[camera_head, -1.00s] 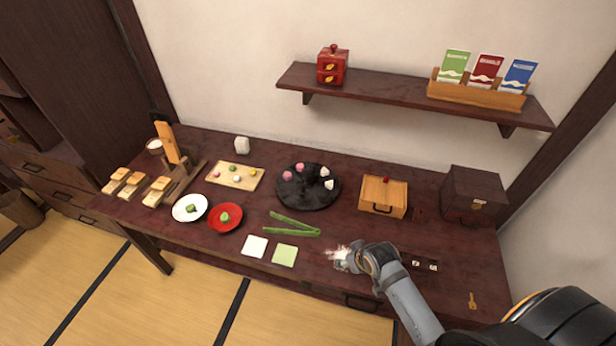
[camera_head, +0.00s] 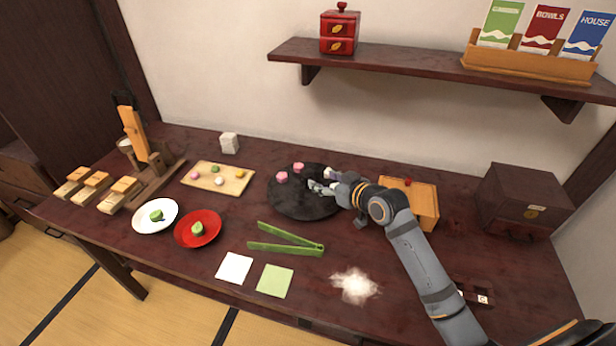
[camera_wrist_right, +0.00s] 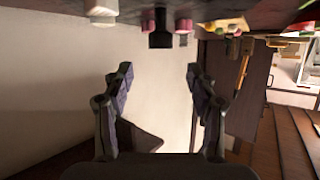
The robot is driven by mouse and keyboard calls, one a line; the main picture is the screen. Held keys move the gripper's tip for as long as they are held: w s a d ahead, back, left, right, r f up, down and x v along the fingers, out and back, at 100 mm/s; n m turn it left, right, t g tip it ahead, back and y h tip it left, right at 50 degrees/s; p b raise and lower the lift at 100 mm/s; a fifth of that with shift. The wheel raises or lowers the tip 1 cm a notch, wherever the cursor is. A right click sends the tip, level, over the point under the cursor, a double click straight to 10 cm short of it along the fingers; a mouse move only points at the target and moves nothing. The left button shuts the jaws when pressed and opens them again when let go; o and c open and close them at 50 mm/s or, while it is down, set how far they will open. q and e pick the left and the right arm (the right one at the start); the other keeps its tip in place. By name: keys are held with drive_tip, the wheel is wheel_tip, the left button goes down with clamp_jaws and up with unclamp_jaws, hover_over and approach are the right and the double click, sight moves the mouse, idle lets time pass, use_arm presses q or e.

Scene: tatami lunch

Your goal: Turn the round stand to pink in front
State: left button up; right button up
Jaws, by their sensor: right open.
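The round stand (camera_head: 290,205) is a dark disc on the table, with two pink sweets (camera_head: 282,177) at its back left. A pale sweet (camera_head: 331,173) shows at its back right, partly hidden by my gripper. My right gripper (camera_head: 316,187) is over the stand's right half, with its arm reaching in from the lower right. In the right wrist view its two fingers (camera_wrist_right: 160,85) are spread with nothing between them. That view looks inverted; a dark knob (camera_wrist_right: 160,40) and pink sweets (camera_wrist_right: 183,27) show at its top. Whether the fingers touch the stand, I cannot tell.
A wooden box (camera_head: 422,204) stands right of the stand, behind my arm. Green tongs (camera_head: 290,241) and a white powder patch (camera_head: 355,285) lie in front. A board with sweets (camera_head: 218,178) is to the left. A shelf (camera_head: 400,73) hangs above.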

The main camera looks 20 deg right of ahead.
sight(309, 175)
drive_tip(key=b+x, duration=0.1)
drive_tip(key=x, duration=0.8)
drive_tip(key=shift+w+f, duration=0.15)
drive_tip(key=shift+f, duration=0.05)
drive_tip(key=shift+c, duration=0.3)
clamp_jaws()
